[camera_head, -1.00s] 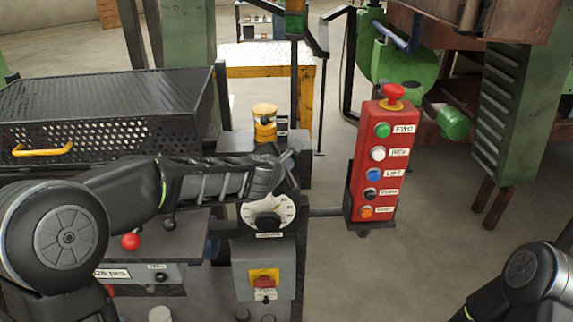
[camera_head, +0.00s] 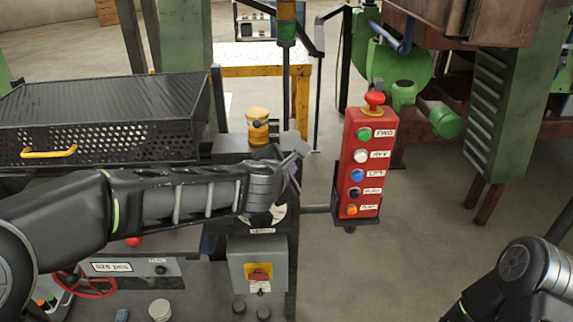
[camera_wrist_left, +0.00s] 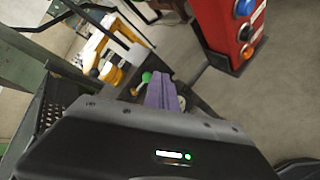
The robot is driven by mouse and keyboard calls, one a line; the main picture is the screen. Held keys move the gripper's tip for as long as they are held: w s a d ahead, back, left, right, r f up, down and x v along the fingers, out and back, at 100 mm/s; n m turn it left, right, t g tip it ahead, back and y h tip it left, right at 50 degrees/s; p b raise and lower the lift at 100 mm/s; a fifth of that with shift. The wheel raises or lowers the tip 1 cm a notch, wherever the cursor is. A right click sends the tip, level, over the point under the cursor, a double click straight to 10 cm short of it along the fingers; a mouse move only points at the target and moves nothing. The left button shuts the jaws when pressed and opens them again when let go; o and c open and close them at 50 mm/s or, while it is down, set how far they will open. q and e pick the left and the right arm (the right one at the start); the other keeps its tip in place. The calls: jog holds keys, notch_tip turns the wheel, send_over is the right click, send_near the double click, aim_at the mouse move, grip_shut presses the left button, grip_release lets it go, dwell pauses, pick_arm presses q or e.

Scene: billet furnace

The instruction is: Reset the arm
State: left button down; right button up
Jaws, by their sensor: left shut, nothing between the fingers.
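My left arm comes in from the left in the head view, and its gripper (camera_head: 297,160) is shut and empty. The gripper hangs in front of the dial (camera_head: 270,216), covering much of it, just below the yellow knob unit (camera_head: 258,127). The closed fingers (camera_wrist_left: 162,92) show at the centre of the left wrist view. The red button box (camera_head: 366,165) stands apart to the gripper's right; its lower buttons also show in the left wrist view (camera_wrist_left: 231,35). My right arm shows only as a link at the lower right; its gripper is out of view.
A black perforated guard (camera_head: 105,118) with a yellow handle (camera_head: 48,154) is behind my left arm. A grey box with a yellow-red switch (camera_head: 259,273) sits below the dial. A red handwheel (camera_head: 86,284) is at lower left. Open floor lies right of the button box.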

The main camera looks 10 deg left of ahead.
dwell(0.3)
pick_arm(q)
jog(key=s+d+f+m+g+h, duration=0.15)
jog(key=s+f+m, duration=0.25)
jog(key=f+m, duration=0.7)
jog(key=s+d+f+m+g, duration=0.25)
jog(key=s+f+m, duration=0.35)
jog(key=f, duration=0.8)
jog(key=s+f+m+g+h, duration=0.1)
jog(key=s+f+m+g, duration=0.4)
jog(key=s+f, duration=1.6)
jog(key=s+g, duration=0.2)
jog(key=s, duration=0.1)
jog(key=shift+a+g, duration=0.2)
jog(key=shift+g, duration=0.1)
jog(key=shift+a, duration=0.1)
